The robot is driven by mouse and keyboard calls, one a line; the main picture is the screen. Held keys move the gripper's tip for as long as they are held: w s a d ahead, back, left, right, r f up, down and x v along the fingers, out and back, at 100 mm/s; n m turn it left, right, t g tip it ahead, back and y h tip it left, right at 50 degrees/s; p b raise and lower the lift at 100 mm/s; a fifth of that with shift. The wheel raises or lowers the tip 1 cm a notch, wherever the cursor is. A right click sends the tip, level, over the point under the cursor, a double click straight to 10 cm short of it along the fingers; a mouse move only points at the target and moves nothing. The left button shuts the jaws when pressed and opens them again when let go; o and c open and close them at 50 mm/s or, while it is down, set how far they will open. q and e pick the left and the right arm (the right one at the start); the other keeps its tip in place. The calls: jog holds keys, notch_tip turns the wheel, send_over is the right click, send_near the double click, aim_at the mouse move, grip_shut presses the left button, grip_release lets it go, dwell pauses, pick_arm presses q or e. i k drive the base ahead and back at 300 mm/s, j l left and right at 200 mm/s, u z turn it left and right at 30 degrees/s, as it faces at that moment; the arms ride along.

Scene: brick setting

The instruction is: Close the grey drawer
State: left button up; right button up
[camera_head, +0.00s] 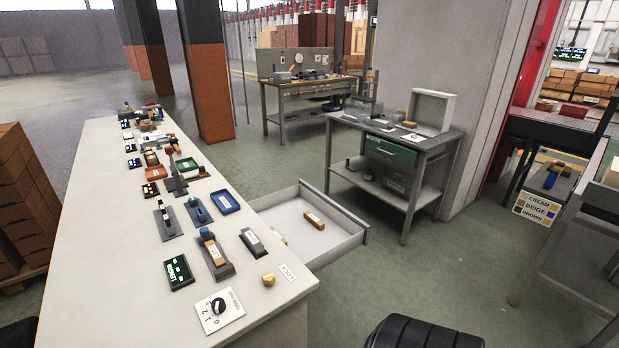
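The grey drawer (336,208) stands open, pulled out from the right side of the long white counter (110,270). Its front panel faces right, toward the open floor. A small brown block with a pale label (314,220) lies inside on the drawer's floor. Part of the drawer's near left interior is hidden by the counter edge. Neither gripper can be made out in the head view.
The counter top holds several devices, including a dial panel (219,310), a yellow knob (268,279) and a blue tray (224,202). A workbench with a green drawer (391,151) stands behind. A black ridged shape (425,334) shows at bottom. Floor right of the drawer is clear.

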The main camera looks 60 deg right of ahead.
aim_at(284, 210)
jog(key=k+l, duration=0.1)
jog(key=l, duration=0.65)
jog(key=k+l, duration=0.1)
jog(key=l, duration=0.65)
jog(key=k+l, duration=0.15)
jog(key=l, duration=0.65)
jog(key=k+l+z, duration=0.1)
jog(key=l, duration=0.65)
jog(key=k+l, duration=0.1)
jog(key=l, duration=1.45)
jog(key=k+z, duration=0.05)
